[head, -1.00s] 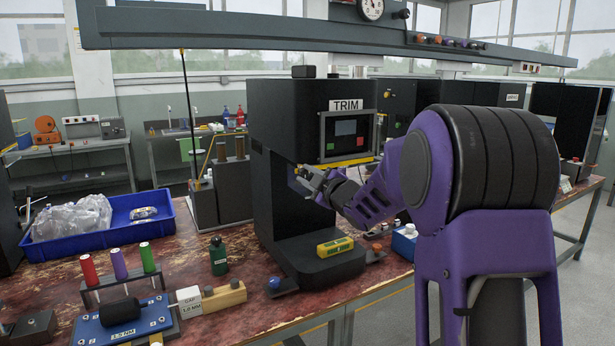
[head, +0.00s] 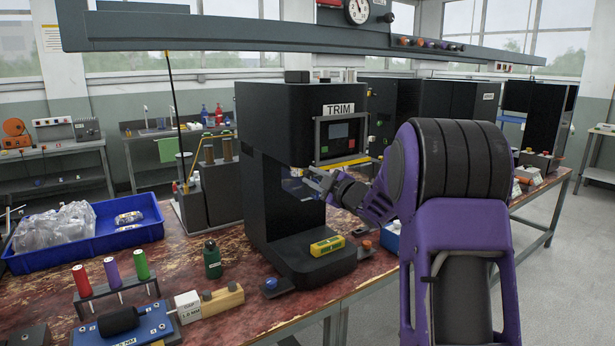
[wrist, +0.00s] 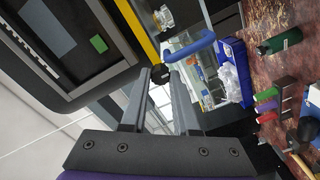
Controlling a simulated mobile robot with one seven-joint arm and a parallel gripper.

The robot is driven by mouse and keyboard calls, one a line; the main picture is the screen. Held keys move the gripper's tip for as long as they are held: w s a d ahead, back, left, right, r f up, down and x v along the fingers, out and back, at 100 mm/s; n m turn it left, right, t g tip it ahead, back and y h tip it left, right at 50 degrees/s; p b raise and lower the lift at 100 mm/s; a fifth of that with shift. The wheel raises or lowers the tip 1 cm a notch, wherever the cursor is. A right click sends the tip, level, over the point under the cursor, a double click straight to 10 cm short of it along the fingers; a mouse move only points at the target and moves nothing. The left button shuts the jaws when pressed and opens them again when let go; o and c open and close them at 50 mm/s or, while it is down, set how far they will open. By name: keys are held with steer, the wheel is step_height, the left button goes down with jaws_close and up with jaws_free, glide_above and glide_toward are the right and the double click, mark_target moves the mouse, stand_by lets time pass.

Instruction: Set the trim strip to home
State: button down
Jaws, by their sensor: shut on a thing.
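The black machine labelled TRIM (head: 262,130) stands on the bench. Its screen panel (head: 341,137) has a yellow strip (head: 345,161) along the lower edge, which I take as the trim strip; it also shows in the wrist view (wrist: 140,30). A dark round knob (wrist: 160,74) sits at the near end of this strip, between my fingertips. My gripper (head: 312,178) is at the panel's lower left corner, shut on the knob; the fingers (wrist: 160,85) partly hide it. The strip's markings are too small to read.
A yellow block (head: 327,246) lies on the machine's base, below my gripper. A blue curved bar (wrist: 190,48) shows just beyond my fingertips. A blue tray (head: 150,232), a green bottle (head: 212,260) and coloured tools in a rack (head: 112,272) stand to the left. A long beam (head: 220,36) crosses overhead.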

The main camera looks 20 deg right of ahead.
steer(key=shift+d+r, duration=0.15)
steer(key=shift+r, duration=0.05)
steer(key=c, duration=0.7)
jaws_free()
steer(key=shift+f, duration=0.1)
steer(key=shift+o, duration=0.2)
